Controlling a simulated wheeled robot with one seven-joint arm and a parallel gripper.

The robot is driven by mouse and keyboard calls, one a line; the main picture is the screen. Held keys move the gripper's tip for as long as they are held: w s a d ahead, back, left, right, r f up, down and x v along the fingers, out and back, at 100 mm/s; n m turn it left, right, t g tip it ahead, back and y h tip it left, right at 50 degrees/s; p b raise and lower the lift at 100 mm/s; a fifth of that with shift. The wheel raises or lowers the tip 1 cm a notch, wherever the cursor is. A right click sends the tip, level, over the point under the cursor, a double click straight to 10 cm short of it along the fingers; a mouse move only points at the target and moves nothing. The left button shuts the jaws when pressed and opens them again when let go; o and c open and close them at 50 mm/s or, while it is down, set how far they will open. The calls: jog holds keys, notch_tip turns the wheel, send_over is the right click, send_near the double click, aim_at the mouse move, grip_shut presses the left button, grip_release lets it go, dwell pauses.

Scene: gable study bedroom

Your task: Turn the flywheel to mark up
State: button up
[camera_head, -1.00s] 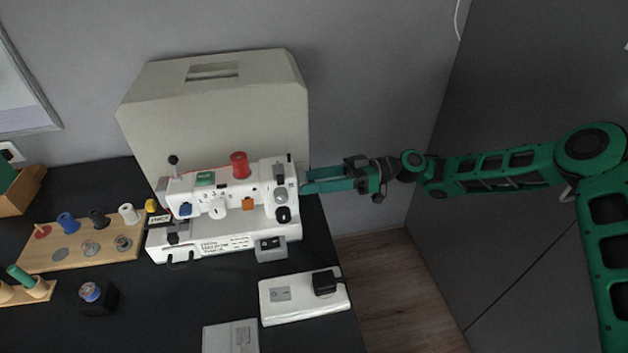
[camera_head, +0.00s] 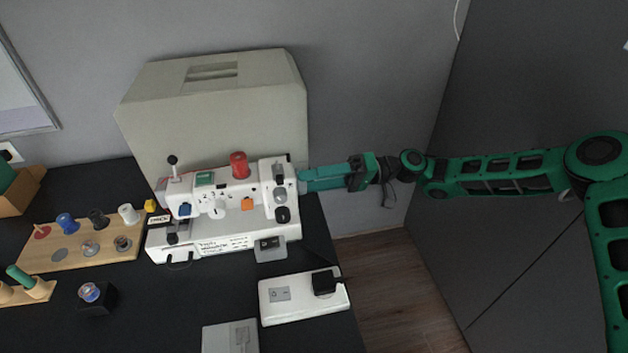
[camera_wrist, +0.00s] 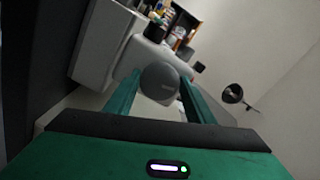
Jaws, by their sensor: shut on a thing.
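The white sewing machine (camera_head: 234,191) stands on the dark table, with a red spool (camera_head: 239,166) on top. Its flywheel is a grey round knob at the right end, seen clearly in the wrist view (camera_wrist: 160,81). My gripper (camera_head: 303,180) reaches in from the right at the machine's right end. In the wrist view my two green fingers (camera_wrist: 157,92) sit on either side of the flywheel, shut on its rim. No mark on the flywheel can be made out. In the head view the flywheel is mostly hidden by the machine and fingers.
A beige machine cover (camera_head: 215,110) stands behind. A white power strip (camera_head: 303,297) with a black plug lies in front right. A wooden spool board (camera_head: 80,240) is at left. The table's right edge is beneath my arm.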

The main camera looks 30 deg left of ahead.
jog(key=shift+w+m, duration=0.15)
jog(key=shift+m, duration=1.05)
jog(key=o, duration=1)
jog(key=shift+o, duration=0.2)
jog(key=v, duration=1)
jog(key=shift+w+d, duration=0.25)
jog(key=shift+w, duration=0.1)
jog(key=shift+s+f, duration=0.1)
